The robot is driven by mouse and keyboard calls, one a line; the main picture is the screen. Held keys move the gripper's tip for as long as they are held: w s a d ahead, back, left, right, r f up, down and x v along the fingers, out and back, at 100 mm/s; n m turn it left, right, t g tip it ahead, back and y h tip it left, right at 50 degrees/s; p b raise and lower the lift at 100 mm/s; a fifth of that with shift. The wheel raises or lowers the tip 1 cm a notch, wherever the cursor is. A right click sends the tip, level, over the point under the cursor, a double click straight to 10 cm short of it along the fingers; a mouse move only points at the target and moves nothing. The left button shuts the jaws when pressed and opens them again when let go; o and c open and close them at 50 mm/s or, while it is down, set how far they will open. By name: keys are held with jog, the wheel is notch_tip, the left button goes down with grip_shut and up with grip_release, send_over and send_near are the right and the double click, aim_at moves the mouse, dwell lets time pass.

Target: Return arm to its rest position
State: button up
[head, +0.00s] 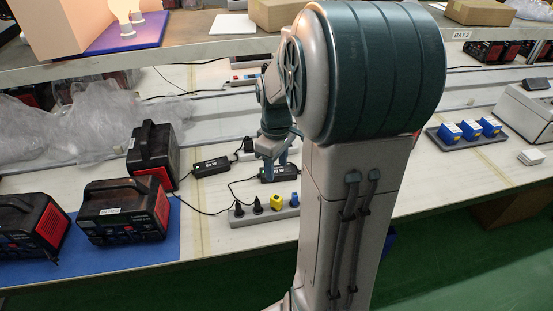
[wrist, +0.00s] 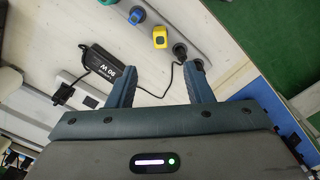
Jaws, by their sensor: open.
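My gripper (head: 274,172) hangs in the middle of the head view, fingers down, behind a power strip (head: 246,219). In the wrist view my gripper (wrist: 159,75) is open, and nothing is held between its fingers. The strip carries two black plugs, a yellow plug (head: 277,202) and a blue plug (head: 294,200). The yellow plug also shows in the wrist view (wrist: 160,37), beyond the fingertips. A black power adapter (head: 285,174) lies close to the fingers; I cannot tell their exact height above the bench. My arm's large forward links hide part of the bench.
Several black-and-red chargers (head: 125,210) stand at left, partly on a blue mat (head: 170,246). Another adapter (head: 211,167) and loose cables lie left of my gripper. A shelf (head: 200,51) with boxes runs above. Blue blocks (head: 470,129) sit in a tray at right.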

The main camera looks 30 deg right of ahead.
jog(key=s+a+r+m+t, duration=0.1)
jog(key=s+a+r+m, duration=0.2)
jog(key=s+a, duration=0.3)
jog(key=s+a+r+m+t, duration=0.2)
jog(key=s+a, duration=0.4)
jog(key=shift+r+m, duration=0.4)
